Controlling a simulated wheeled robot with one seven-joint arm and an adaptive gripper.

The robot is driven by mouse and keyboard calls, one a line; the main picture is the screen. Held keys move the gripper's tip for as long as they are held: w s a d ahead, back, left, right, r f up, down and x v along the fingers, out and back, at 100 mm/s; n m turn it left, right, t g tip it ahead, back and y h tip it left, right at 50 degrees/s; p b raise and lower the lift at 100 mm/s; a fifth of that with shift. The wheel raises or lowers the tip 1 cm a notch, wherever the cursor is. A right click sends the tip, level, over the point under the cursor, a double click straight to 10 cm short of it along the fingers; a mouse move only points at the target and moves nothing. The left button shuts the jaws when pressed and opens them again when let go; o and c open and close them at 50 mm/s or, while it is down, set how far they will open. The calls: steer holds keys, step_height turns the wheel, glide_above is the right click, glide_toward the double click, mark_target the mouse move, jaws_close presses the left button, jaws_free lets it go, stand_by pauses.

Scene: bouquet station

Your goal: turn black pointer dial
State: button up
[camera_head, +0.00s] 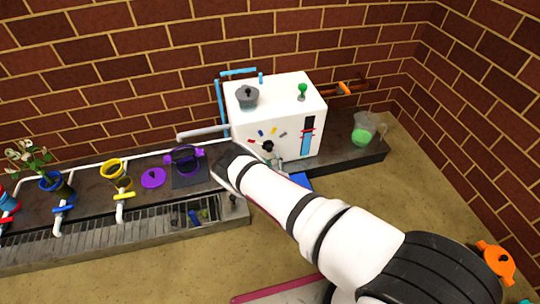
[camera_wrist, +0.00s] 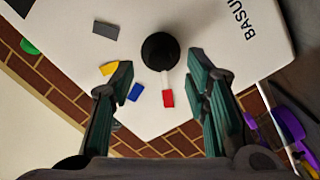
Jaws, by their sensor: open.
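The black pointer dial (camera_head: 268,146) is on the front face of a white box (camera_head: 282,98). In the wrist view the dial (camera_wrist: 160,50) is a round black knob with a pale pointer towards the red mark (camera_wrist: 168,99). Blue (camera_wrist: 135,92), yellow (camera_wrist: 108,68) and grey (camera_wrist: 104,29) marks follow around it. My gripper (camera_wrist: 160,66) is open and empty, its fingers on either side of the dial in that view. I cannot tell whether they touch it. In the head view my gripper (camera_head: 276,163) is close to the box front, partly hidden by my wrist.
A grey pot (camera_head: 247,97) and a green-knobbed lever (camera_head: 302,91) are on the box top. A jug with green liquid (camera_head: 363,129) stands right. The brick wall is behind.

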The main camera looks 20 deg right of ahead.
mark_target(270, 151)
steer(key=shift+w+d+b, duration=0.15)
steer(key=shift+w+b, duration=0.55)
steer(key=shift+w, duration=1.6)
jaws_close()
